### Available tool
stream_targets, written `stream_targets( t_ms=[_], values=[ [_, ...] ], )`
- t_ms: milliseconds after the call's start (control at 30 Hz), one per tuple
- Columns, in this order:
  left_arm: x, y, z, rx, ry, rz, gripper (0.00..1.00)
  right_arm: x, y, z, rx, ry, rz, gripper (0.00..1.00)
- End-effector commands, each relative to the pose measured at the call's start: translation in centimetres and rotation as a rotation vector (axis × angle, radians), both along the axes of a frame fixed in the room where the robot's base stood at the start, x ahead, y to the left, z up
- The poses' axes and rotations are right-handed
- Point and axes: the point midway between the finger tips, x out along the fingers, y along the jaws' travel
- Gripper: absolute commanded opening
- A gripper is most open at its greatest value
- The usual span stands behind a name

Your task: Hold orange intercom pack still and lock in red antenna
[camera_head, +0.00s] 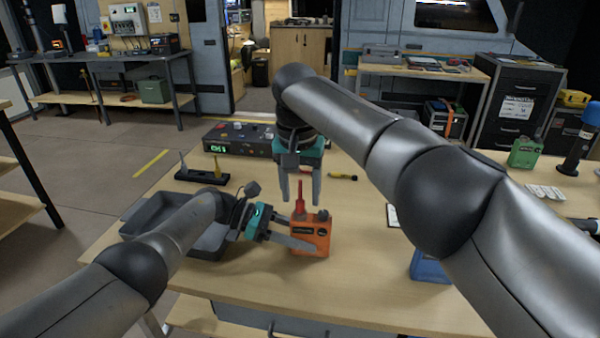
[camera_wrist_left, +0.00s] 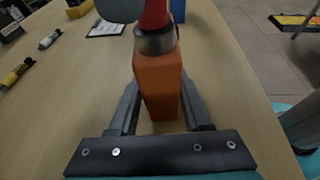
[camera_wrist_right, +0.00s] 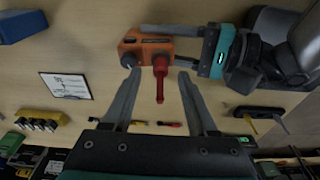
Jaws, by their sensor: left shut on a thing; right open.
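The orange intercom pack (camera_head: 312,236) stands upright on the wooden table. It also shows in the left wrist view (camera_wrist_left: 158,85) and the right wrist view (camera_wrist_right: 150,48). The red antenna (camera_head: 299,197) stands upright on top of the pack; whether it is locked cannot be told. It points toward the camera in the right wrist view (camera_wrist_right: 160,78). My left gripper (camera_head: 300,241) is shut on the pack from the left side. My right gripper (camera_head: 300,200) is open above the pack, pointing down, with its fingers on either side of the antenna and apart from it.
A grey tray (camera_head: 150,212) lies left of the pack, partly behind my left arm. A black antenna stand (camera_head: 202,176) and a control box with a green display (camera_head: 240,140) are behind. A blue pack (camera_head: 430,268) sits at right, partly hidden by my right arm. A green pack (camera_head: 525,152) stands farther right.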

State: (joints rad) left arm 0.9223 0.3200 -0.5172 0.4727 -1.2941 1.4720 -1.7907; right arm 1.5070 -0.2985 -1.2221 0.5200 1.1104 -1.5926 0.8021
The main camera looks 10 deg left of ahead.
Motion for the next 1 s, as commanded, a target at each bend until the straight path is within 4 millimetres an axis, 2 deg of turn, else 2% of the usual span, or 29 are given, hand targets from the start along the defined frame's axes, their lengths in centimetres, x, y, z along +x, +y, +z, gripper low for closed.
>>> stream_targets(
  t_ms=[167, 467, 900, 1000],
  values=[
    [0.03, -0.02, 0.09, -0.001, -0.001, 0.001, 0.00, 0.16, -0.01, -1.17, 0.000, 0.000, -0.001, 0.58],
    [0.03, -0.02, 0.09, -0.001, -0.001, 0.001, 0.00, 0.19, -0.03, -1.29, 0.000, 0.000, 0.000, 0.57],
    [0.03, -0.01, 0.08, -0.001, -0.001, 0.000, 0.00, 0.20, -0.03, -1.24, 0.000, 0.000, 0.000, 0.08],
    [0.03, -0.01, 0.08, -0.001, -0.001, 0.000, 0.00, 0.20, -0.04, -1.24, 0.000, -0.001, 0.000, 0.00]
  ],
)
